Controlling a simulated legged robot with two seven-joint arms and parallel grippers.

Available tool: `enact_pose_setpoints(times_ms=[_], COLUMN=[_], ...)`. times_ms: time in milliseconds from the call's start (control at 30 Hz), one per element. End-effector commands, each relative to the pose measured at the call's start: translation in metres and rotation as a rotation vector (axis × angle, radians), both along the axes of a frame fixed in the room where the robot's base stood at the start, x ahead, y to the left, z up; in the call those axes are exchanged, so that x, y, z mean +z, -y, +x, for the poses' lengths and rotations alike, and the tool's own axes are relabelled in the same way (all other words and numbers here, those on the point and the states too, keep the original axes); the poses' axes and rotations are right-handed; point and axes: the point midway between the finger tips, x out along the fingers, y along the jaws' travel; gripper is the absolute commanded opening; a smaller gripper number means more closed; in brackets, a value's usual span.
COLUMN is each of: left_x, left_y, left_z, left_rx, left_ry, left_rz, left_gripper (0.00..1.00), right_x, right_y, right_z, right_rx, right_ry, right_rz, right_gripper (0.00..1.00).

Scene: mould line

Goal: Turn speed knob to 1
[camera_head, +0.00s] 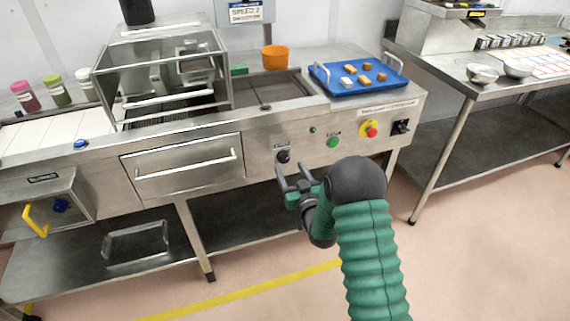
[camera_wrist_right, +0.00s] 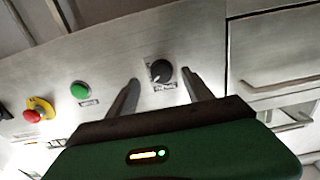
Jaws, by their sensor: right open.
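The speed knob (camera_head: 284,156) is a round black dial on the steel front panel of the machine, left of the green button. In the right wrist view the knob (camera_wrist_right: 161,71) shows with a pale pointer mark and a label plate under it; the numbers are too small to read. My right gripper (camera_head: 291,170) is open just in front of and below the knob. In the wrist view its two fingers (camera_wrist_right: 160,84) stand on either side of the knob, with gaps, and do not visibly touch it. My left gripper is not in view.
A green button (camera_head: 333,142), a red emergency stop (camera_head: 371,131) on yellow and a black switch (camera_head: 401,127) sit right of the knob. A drawer (camera_head: 184,166) is to its left. A blue tray (camera_head: 358,90) with several small pieces and an orange cup (camera_head: 275,57) stand above.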

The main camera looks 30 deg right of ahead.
Motion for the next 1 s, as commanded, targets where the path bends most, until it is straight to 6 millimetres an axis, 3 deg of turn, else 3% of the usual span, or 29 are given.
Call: enact_pose_setpoints(times_ms=[200,567,1000], left_x=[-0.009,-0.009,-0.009], left_y=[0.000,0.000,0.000], left_z=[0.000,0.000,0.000], left_rx=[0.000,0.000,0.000], left_ry=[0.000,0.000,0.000], left_rz=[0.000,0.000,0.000], left_gripper=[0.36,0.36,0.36], right_x=[-0.001,0.000,0.000], right_y=[0.009,0.012,0.012], right_z=[0.041,0.050,0.050], right_rx=[0.001,0.000,0.000], right_ry=[0.002,-0.001,-0.001], right_rz=[0.000,0.001,0.000], right_gripper=[0.59,0.59,0.03])
